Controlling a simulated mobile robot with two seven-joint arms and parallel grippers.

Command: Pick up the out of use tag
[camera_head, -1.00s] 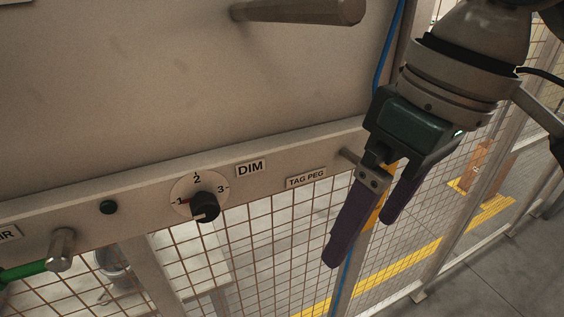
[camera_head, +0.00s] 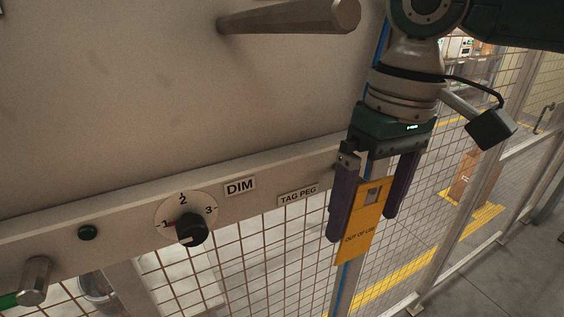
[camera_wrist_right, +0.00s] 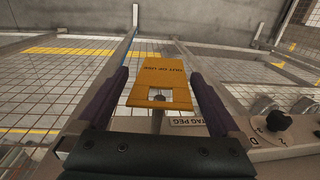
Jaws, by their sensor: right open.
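The yellow out of use tag (camera_head: 362,228) hangs at the right end of the rail, just right of the TAG PEG label (camera_head: 298,196). In the right wrist view the tag (camera_wrist_right: 160,85) shows its square slot, with the peg (camera_wrist_right: 158,118) at it. My right gripper (camera_head: 362,228) points down and is open, one purple finger on each side of the tag. In the wrist view there is a gap between the tag and each finger. My left gripper is not in view.
A thick bar (camera_head: 290,17) sticks out from the panel above. Wire mesh fencing (camera_head: 260,260) stands behind the tag.

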